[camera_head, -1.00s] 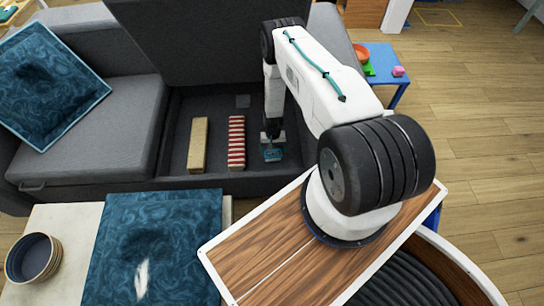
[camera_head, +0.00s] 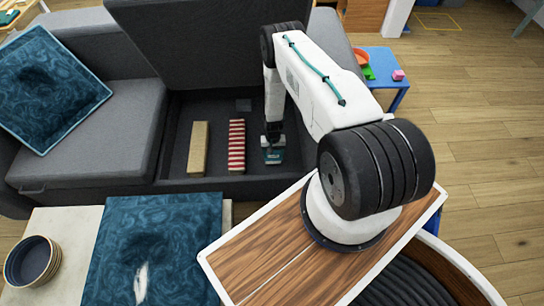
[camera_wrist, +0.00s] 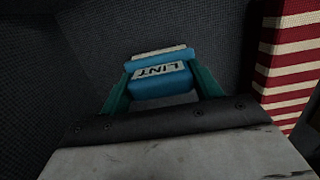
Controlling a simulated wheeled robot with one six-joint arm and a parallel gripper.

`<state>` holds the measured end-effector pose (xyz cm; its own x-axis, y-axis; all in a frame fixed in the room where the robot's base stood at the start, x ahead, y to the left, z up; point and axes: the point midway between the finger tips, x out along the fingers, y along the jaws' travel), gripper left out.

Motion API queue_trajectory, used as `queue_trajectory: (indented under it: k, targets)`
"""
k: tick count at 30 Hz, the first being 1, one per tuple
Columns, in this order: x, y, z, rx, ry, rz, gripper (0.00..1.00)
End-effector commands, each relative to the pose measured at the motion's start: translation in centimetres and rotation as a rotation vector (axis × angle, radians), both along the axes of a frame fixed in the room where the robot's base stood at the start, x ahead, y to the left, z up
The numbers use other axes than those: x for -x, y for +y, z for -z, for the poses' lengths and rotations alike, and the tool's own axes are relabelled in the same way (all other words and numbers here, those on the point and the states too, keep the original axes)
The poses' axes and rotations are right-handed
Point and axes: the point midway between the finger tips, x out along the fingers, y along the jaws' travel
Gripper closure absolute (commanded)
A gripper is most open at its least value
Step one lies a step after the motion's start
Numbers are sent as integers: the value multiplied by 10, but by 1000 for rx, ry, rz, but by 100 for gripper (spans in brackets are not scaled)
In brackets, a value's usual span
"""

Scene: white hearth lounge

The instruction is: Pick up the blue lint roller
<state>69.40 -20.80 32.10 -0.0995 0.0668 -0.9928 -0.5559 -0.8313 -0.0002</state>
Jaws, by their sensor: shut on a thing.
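The blue lint roller (camera_wrist: 160,82) shows in the wrist view with a white label reading "LINT". It lies between the two teal fingers of my gripper (camera_wrist: 162,92), which are shut on it. In the head view my gripper (camera_head: 272,155) is down inside the open storage compartment (camera_head: 215,112) of the grey sofa, right of the striped block. The lint roller is mostly hidden there by my gripper. I cannot tell whether it still touches the compartment floor.
A red-and-white striped block (camera_head: 236,147) and a tan block (camera_head: 198,149) lie left of my gripper in the compartment. The raised grey lid (camera_head: 205,40) stands behind. The compartment's front wall (camera_head: 215,184) is close. A blue side table (camera_head: 385,62) stands to the right.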

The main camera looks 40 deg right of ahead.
Motion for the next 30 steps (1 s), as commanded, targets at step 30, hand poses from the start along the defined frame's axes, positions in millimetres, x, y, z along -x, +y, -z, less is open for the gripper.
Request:
queue_trajectory:
  k: [30]
  targets:
    - [1, -1, -90, 0, 1, 2, 61]
